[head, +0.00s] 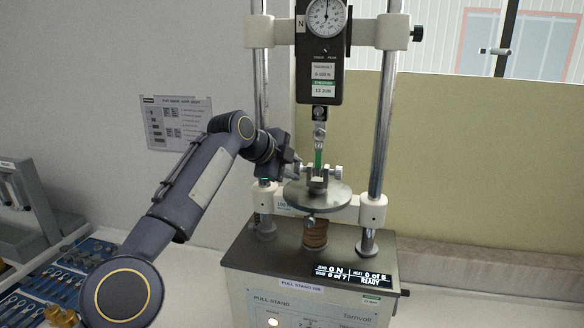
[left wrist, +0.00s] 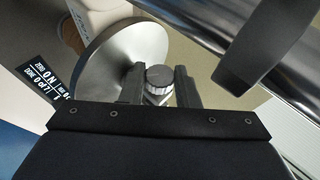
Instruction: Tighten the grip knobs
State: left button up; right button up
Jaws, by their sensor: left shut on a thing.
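The pull stand's lower grip (head: 318,182) sits on a round metal plate (head: 333,197), with a green strip (head: 318,158) running up from it to the upper grip (head: 320,130). A pale grip knob (head: 338,172) sticks out on its right side. My left gripper (head: 298,170) reaches in from the left and is shut on the left grip knob (head: 304,171). In the left wrist view this ridged grey knob (left wrist: 160,75) sits between the two dark fingers. My right gripper is not in view.
Steel columns (head: 378,140) flank the grip, and a dial gauge (head: 325,17) hangs above it. A display (head: 353,275) on the base reads 0 N and READY. A blue tray of parts (head: 75,262) lies at the lower left.

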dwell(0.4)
pick_arm(q)
jog(key=o, duration=1)
jog(key=shift+b+v, duration=0.65)
jog(key=shift+v, duration=3.25)
